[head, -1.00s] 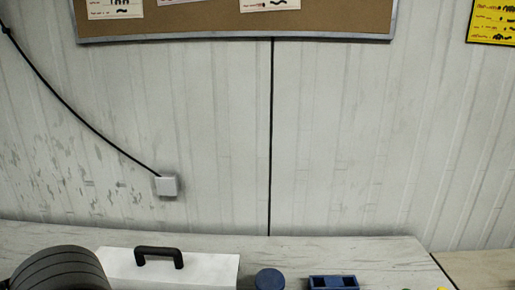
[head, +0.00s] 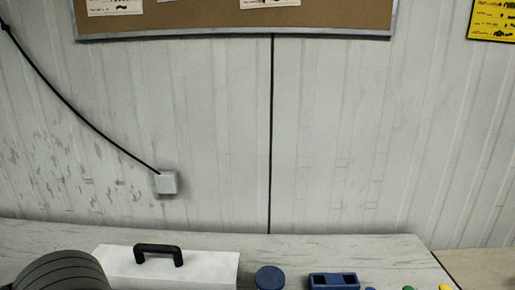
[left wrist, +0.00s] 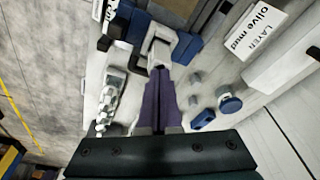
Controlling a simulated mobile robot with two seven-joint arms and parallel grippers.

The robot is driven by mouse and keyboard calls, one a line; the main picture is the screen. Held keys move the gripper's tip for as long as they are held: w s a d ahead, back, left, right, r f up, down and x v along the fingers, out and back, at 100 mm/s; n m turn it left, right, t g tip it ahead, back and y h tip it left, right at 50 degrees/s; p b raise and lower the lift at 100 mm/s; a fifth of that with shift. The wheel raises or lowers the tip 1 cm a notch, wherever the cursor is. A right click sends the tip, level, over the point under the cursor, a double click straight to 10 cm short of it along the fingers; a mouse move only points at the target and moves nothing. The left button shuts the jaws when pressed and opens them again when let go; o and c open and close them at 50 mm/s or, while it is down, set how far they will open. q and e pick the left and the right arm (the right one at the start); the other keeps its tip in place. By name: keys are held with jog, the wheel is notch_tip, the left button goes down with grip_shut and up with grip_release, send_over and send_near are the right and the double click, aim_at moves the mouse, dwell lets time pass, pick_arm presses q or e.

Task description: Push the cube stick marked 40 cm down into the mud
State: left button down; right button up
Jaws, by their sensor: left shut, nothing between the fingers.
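I cannot make out a cube stick marked 40 cm in either view. In the left wrist view, a white box (left wrist: 254,32) carries the label "LAYER Olive mud". My left gripper (left wrist: 160,72) is shut and empty, its dark purple fingers together over the pale worktop. A white frame-like piece (left wrist: 161,38) lies just beyond the fingertips, close to a dark blue block (left wrist: 185,47). A lumpy grey-white piece (left wrist: 111,98) lies left of the fingers; I cannot tell what it is. Neither gripper shows in the head view.
In the head view, a white case with a black handle (head: 200,268), a blue round lid (head: 270,277) and a blue block with openings (head: 334,281) stand on the worktop (head: 385,248). A dark ribbed roll (head: 58,272) is at left. The wall is behind.

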pick_arm(q)
jog(key=shift+f+b, duration=0.35)
jog(key=shift+f, duration=0.3)
dwell(0.4)
jog(key=p+v, duration=0.2)
jog(key=d+p+v, duration=0.1)
jog(key=p+v, duration=0.1)
jog(key=p, duration=0.1)
jog(key=p+v, duration=0.3)
jog(key=shift+w+d+r, duration=0.15)
jog(key=shift+w+r, duration=0.05)
jog(key=shift+w, duration=0.1)
jog(key=shift+f, duration=0.1)
dwell(0.3)
